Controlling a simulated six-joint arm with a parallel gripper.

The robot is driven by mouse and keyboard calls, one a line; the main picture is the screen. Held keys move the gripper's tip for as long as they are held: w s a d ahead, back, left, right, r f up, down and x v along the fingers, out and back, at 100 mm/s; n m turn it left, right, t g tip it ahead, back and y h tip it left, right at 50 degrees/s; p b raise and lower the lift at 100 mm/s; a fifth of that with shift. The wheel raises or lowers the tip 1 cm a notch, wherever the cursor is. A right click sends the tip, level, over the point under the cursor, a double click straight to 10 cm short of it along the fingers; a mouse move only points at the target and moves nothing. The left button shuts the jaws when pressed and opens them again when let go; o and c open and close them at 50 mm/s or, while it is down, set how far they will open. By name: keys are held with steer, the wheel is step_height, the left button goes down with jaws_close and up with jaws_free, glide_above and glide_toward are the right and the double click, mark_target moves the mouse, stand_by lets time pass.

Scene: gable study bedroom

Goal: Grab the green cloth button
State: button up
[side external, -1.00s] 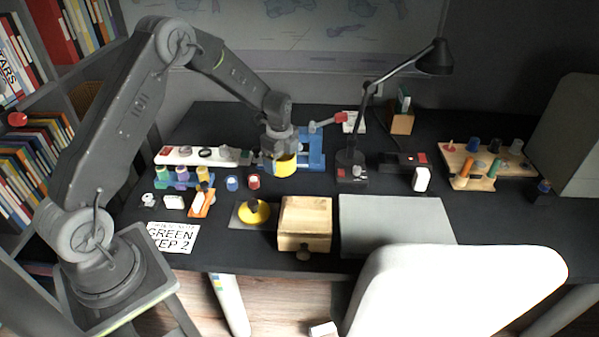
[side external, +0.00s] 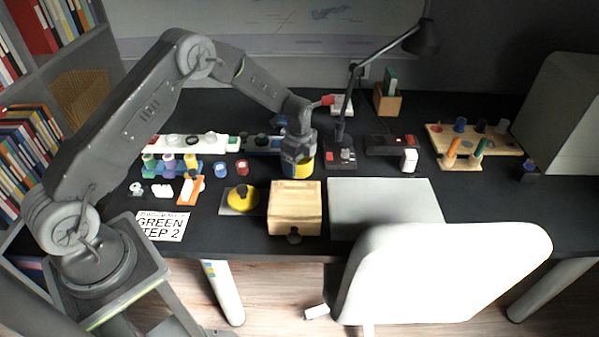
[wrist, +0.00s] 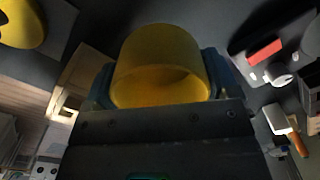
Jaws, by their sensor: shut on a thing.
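My gripper (side external: 299,160) is shut on a yellow cylinder (side external: 300,170), open-ended like a cup or ring. In the wrist view my gripper (wrist: 160,85) has its blue fingers on both sides of the yellow cylinder (wrist: 165,55). It is above the desk, behind the wooden box. A small dark green round thing (side external: 262,141) sits on the blue holder left of my gripper; I cannot tell if it is the green cloth button. No button shows in the wrist view.
The wooden box (side external: 295,207) and yellow disc on a grey plate (side external: 243,198) stand in front. The black desk lamp (side external: 341,128) rises close right of my gripper. Colored spools stand in a rack (side external: 170,165) at left. A grey mat (side external: 385,207) lies clear at right.

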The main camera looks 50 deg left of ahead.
mark_target(300, 173)
steer(key=shift+w+d+f, duration=0.1)
steer(key=shift+f, duration=1.9)
steer(key=shift+f, duration=0.1)
steer(key=o, duration=1.2)
steer(key=shift+f, duration=0.1)
